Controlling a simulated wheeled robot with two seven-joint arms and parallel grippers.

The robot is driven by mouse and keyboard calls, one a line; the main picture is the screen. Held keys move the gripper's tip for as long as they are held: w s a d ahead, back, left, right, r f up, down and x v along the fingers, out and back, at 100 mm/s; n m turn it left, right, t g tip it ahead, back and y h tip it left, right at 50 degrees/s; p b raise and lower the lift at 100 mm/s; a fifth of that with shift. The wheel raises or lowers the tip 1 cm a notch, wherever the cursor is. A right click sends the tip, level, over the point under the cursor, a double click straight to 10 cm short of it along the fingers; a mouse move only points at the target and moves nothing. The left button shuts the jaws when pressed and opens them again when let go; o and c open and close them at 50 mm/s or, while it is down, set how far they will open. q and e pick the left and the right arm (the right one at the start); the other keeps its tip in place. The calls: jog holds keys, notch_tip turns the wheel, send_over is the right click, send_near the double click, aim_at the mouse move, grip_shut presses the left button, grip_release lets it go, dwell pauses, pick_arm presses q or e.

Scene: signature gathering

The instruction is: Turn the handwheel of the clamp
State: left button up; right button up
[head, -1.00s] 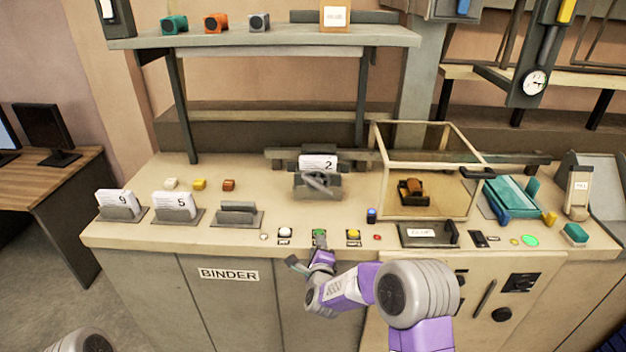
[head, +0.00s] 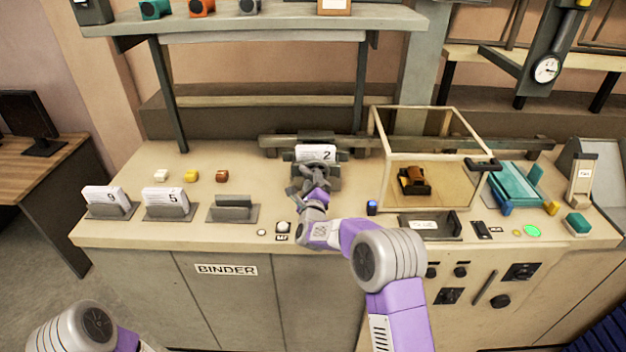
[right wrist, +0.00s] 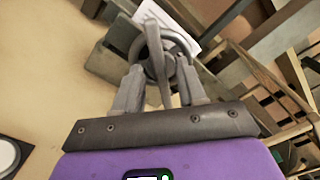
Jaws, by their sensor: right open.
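The clamp (head: 326,176) stands at the back middle of the bench, with a white card marked 2 (head: 316,152) in it. Its grey handwheel (right wrist: 168,52) fills the upper middle of the right wrist view, with a bar across it. My right gripper (head: 311,188) is at the front of the clamp and hides part of the handwheel in the head view. In the right wrist view the right gripper (right wrist: 162,88) is open, its fingers on either side of the handwheel's lower part; contact cannot be told. My left gripper is out of view; only my left arm shows.
Card holders marked 9 (head: 111,211) and 5 (head: 169,214) and an empty-looking holder (head: 233,215) stand to the left. A clear-walled case (head: 447,188) stands to the right. A white button (head: 283,227) is at the front edge, near my right arm.

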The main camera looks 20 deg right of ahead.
jog(key=shift+w+d, duration=0.15)
jog(key=shift+w, duration=0.4)
grip_shut()
jog(key=n+b, duration=0.2)
jog(key=n, duration=0.3)
jog(key=n+b, duration=0.2)
jog(key=n, duration=0.3)
jog(key=f+n+b, duration=0.1)
jog(key=n+b, duration=0.2)
jog(key=n, duration=0.2)
jog(key=shift+f+n, duration=0.1)
jog(key=shift+n, duration=0.3)
dwell(0.5)
